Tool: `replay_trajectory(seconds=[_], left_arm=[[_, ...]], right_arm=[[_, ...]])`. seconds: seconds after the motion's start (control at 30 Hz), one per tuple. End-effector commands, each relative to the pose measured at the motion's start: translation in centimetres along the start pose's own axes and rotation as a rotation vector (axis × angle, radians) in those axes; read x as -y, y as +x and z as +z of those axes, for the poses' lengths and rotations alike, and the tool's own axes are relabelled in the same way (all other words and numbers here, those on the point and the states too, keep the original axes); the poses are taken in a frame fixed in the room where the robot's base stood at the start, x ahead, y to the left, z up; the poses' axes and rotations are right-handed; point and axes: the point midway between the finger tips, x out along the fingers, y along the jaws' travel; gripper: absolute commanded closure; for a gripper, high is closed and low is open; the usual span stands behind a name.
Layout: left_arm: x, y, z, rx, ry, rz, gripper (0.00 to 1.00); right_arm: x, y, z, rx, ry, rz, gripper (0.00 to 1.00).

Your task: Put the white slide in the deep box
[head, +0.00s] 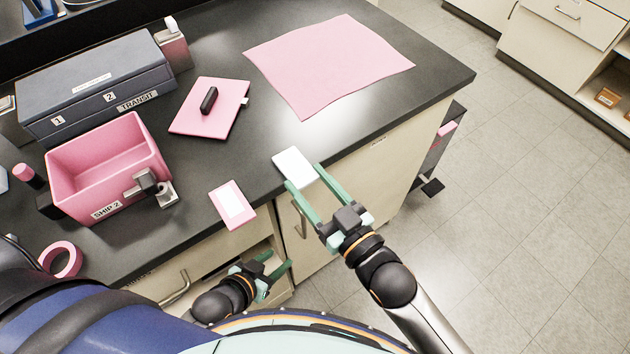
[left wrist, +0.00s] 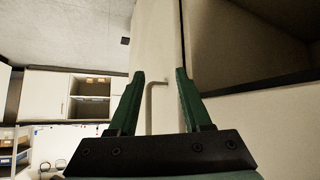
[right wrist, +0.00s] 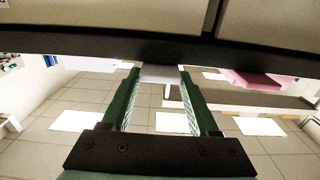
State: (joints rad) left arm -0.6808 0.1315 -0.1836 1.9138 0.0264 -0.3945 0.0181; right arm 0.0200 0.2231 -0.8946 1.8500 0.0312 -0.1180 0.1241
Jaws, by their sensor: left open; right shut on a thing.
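The white slide (head: 294,166) is a flat white plate at the counter's front edge. My right gripper (head: 303,185) is shut on its near end. In the right wrist view the slide (right wrist: 160,74) shows between the fingertips. The deep box seems to be the open pink box (head: 82,152) labelled SHIP 2, at the left of the counter, apart from the slide; no contents show in it. My left gripper (head: 278,264) is open and empty, below the counter edge by the cabinet front. The left wrist view shows a handle between its fingers (left wrist: 158,85).
A pink card with a white patch (head: 232,204) lies near the counter edge. A grey TRANSIT box (head: 95,85), a pink pad (head: 225,118) with a black item and a pink sheet (head: 325,62) stand farther back. A pink tape roll (head: 62,260) is at lower left.

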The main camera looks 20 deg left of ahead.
Motion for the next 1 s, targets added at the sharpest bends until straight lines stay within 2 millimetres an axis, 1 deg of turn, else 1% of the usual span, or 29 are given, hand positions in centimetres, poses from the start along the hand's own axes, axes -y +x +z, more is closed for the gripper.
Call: replay_trajectory(seconds=[0.2,0.37,0.4,0.6,0.67,0.9,1.0], left_arm=[[-0.01,0.01,-0.19,-0.003,0.0,0.0,0.51],[0.0,0.17,-0.02,-0.003,0.0,0.0,0.51],[-0.01,0.14,-0.05,-0.003,0.0,0.0,0.51],[-0.02,0.12,-0.07,-0.003,0.0,0.0,0.51],[-0.02,0.12,-0.07,-0.003,0.0,0.001,0.51],[-0.02,0.17,-0.02,-0.003,0.0,0.001,0.51],[0.01,0.52,0.36,-0.004,0.0,0.001,0.51]], right_arm=[[0.04,0.01,-0.13,-0.003,-0.001,0.0,1.0],[0.03,0.01,0.32,-0.002,-0.001,0.0,1.0],[0.02,0.01,0.3,-0.002,-0.001,0.0,0.37],[0.01,0.01,0.27,-0.002,0.0,0.0,0.15],[0.01,0.01,0.27,-0.002,0.0,0.0,0.09],[0.01,0.01,0.31,-0.002,0.0,0.0,0.09],[0.0,0.01,0.5,-0.003,-0.001,0.0,0.09]])
